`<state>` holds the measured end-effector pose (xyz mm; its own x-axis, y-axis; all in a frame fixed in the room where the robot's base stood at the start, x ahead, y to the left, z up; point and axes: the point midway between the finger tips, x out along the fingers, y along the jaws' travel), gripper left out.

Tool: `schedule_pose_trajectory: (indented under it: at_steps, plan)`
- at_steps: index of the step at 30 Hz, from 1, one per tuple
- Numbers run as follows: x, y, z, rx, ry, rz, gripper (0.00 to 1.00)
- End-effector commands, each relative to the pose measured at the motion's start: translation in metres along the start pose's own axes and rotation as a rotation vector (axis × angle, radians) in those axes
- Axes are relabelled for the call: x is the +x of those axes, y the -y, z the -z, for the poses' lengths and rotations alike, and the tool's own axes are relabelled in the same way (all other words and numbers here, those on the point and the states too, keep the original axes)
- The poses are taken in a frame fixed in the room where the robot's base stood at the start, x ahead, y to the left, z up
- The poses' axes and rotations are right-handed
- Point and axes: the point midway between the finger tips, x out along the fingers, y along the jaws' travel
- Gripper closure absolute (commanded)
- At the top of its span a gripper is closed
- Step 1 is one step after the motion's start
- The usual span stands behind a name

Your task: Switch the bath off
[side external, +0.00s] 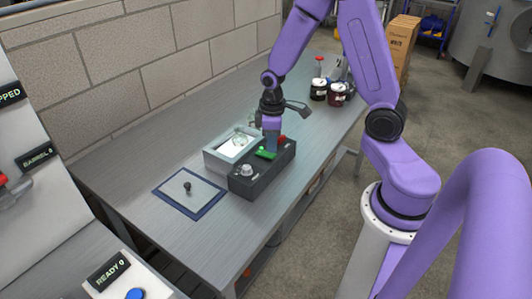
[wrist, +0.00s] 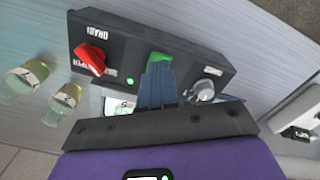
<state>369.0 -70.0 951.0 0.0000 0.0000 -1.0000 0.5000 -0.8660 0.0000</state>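The bath (side external: 211,157) is a grey box with a bright white inside, standing behind a dark control box (side external: 261,181). The control box also shows in the wrist view (wrist: 120,40). It carries a green switch (wrist: 159,56), a red knob (wrist: 91,58) and a silver knob (wrist: 204,91). A small green lamp (wrist: 130,80) on it is lit. My gripper (wrist: 158,72) has its blue-grey fingers together and empty, with the tips at the green switch. The fingers hide part of the switch; I cannot tell whether they press it. In the side view my gripper (side external: 271,148) points down over the box.
A blue-edged mat (side external: 176,203) with a small dark knob-like object (side external: 187,186) lies left of the control box. Dark jars (side external: 337,93) stand at the table's far end. Small glass vessels (wrist: 66,98) with yellowish contents stand near the box. The table front is clear.

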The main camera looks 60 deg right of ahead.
Motion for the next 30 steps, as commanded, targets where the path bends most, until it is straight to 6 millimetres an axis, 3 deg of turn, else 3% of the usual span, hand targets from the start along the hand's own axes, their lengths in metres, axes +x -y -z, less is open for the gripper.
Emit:
schedule_pose_trajectory:
  at_steps: [30]
  plan:
    - [0.016, 0.000, 0.000, 0.000, 0.001, 0.001, 1.00]
